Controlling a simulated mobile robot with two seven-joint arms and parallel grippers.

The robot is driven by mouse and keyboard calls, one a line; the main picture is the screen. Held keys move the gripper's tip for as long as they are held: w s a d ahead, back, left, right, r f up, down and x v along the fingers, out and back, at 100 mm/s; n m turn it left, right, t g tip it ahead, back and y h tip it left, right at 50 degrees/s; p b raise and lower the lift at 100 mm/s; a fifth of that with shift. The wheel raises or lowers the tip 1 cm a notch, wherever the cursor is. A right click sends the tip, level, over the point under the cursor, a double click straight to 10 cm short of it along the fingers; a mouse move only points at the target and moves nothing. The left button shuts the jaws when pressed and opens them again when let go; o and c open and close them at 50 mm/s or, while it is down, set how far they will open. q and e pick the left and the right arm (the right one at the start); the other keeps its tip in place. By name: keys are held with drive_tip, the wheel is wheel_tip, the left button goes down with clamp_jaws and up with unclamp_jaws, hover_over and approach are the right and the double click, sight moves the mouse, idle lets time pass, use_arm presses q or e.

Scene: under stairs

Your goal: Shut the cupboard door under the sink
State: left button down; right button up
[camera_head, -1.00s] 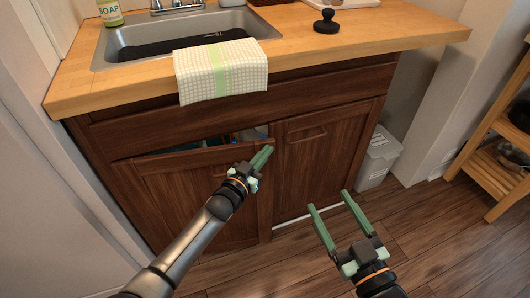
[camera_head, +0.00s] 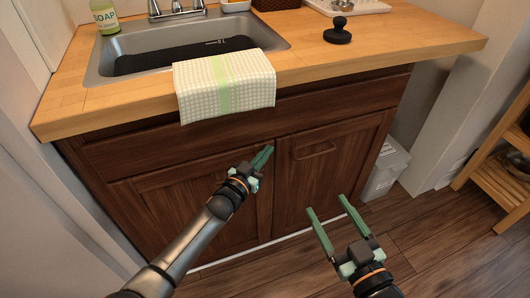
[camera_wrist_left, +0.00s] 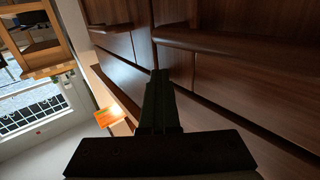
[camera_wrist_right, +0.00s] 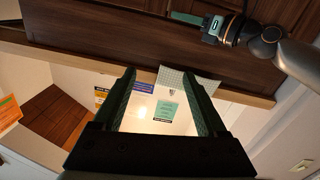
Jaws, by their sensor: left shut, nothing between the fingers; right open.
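The left cupboard door (camera_head: 190,213) under the sink (camera_head: 180,48) is dark brown wood. In the head view it sits flush with the cabinet front, with no gap showing along its top edge. The right door (camera_head: 325,172) is also flush. My left gripper (camera_head: 266,158) is shut and empty, in front of the left door's upper right corner; whether it touches the door I cannot tell. In the left wrist view its fingers (camera_wrist_left: 158,95) are together near the brown panels. My right gripper (camera_head: 329,222) is open and empty, low in front of the right door.
A checked towel (camera_head: 225,84) hangs over the counter edge (camera_head: 120,110). A soap bottle (camera_head: 104,16) and a black knob-topped object (camera_head: 338,32) stand on the counter. A grey bin (camera_head: 386,168) is right of the cabinet, and a wooden shelf (camera_head: 492,175) stands further right.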

use_arm(q)
drive_tip(key=shift+w+a+r, duration=0.3)
drive_tip(key=shift+r, duration=0.05)
drive_tip(key=p+v, duration=0.1)
drive_tip(key=v, duration=0.1)
drive_tip(key=shift+s+a+f+p, duration=0.15)
drive_tip(key=shift+s+p, duration=0.1)
drive_tip(key=shift+p, duration=0.05)
drive_tip(key=p+v, duration=0.2)
drive_tip(key=v, duration=0.8)
drive_tip(key=shift+s+d+f+p, duration=0.25)
drive_tip(key=shift+s+d+p, duration=0.05)
drive_tip(key=shift+p, duration=0.1)
use_arm(e)
drive_tip(key=s+f+m+g+h, duration=0.1)
drive_tip(key=s+f+g, duration=0.2)
drive_tip(key=f, duration=0.5)
drive_tip(key=s+f+m+g, duration=0.1)
drive_tip(key=s+f+g, duration=0.3)
drive_tip(key=f, duration=0.4)
drive_tip(key=shift+s+g+h, duration=0.3)
drive_tip(key=shift+g+h, duration=0.1)
drive_tip(key=shift+g, duration=0.2)
drive_tip(key=shift+a, duration=0.1)
